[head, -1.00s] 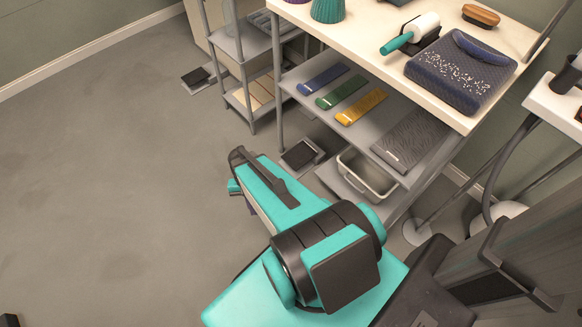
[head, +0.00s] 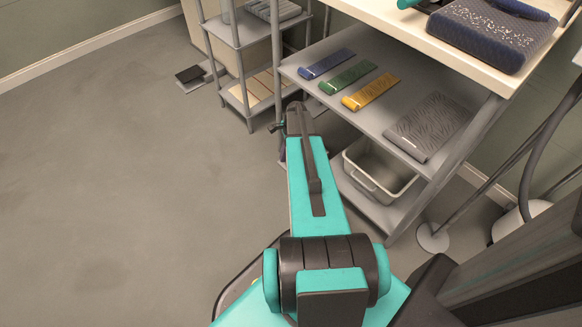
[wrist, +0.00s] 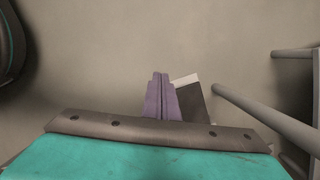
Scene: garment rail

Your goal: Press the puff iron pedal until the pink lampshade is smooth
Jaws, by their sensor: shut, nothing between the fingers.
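My gripper (wrist: 160,76) shows as two purple fingers pressed together, shut and empty. In the wrist view a dark foot pedal (wrist: 194,104) with a pale far edge lies on the floor just right of the fingers, partly hidden by them. I cannot tell whether they touch. In the head view my arm's end covers that spot in front of the shelving. Another dark pedal (head: 189,75) lies on the floor farther back at left. I cannot tell which pedal belongs to the puff iron. The pink lampshade and puff iron are not in view.
A grey shelf with blue (head: 327,64), green (head: 348,78) and yellow (head: 371,91) strips stands under the white table. A grey bin (head: 376,178) sits below. A grey rack (head: 243,65) stands behind my arm. In the wrist view a grey leg (wrist: 262,115) is at right. Open floor lies left.

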